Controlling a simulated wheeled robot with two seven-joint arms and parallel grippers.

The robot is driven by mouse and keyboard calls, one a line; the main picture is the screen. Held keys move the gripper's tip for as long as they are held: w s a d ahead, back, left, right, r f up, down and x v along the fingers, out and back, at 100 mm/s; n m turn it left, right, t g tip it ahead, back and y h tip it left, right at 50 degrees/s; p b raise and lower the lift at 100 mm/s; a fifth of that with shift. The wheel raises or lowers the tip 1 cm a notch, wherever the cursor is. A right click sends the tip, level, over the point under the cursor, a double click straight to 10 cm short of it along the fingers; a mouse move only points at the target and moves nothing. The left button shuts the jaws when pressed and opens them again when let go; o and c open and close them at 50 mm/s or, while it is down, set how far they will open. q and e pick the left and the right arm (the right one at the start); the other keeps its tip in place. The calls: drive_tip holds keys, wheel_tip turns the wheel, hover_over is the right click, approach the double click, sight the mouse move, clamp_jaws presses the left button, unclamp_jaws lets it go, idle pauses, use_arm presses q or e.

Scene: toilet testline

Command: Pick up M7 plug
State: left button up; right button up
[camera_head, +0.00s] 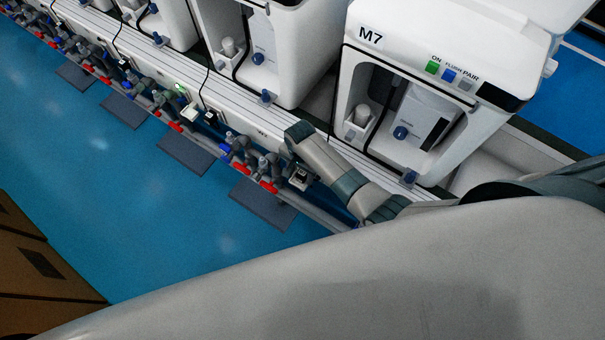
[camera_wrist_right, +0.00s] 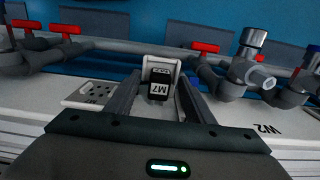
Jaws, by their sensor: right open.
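The M7 plug (camera_wrist_right: 159,88) is black with a white "M7" label. In the right wrist view it sits against a white holder (camera_wrist_right: 160,68). My right gripper (camera_wrist_right: 159,79) is open, with one finger on each side of the plug and visible gaps between. In the head view my right arm reaches in from the right to the rail beside the M7 toilet unit (camera_head: 370,37); its fingers are hard to make out there. A white socket plate (camera_wrist_right: 92,93) lies left of the gripper in the wrist view. My left gripper is not in view.
Grey pipes (camera_wrist_right: 110,45) with red valve handles (camera_wrist_right: 65,28) run beyond the plug. A metal valve fitting (camera_wrist_right: 250,45) stands to the right. In the head view, more white units line the rail, dark mats (camera_head: 262,198) lie below, and the blue floor (camera_head: 130,210) is open.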

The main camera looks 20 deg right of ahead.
sight(301, 175)
clamp_jaws()
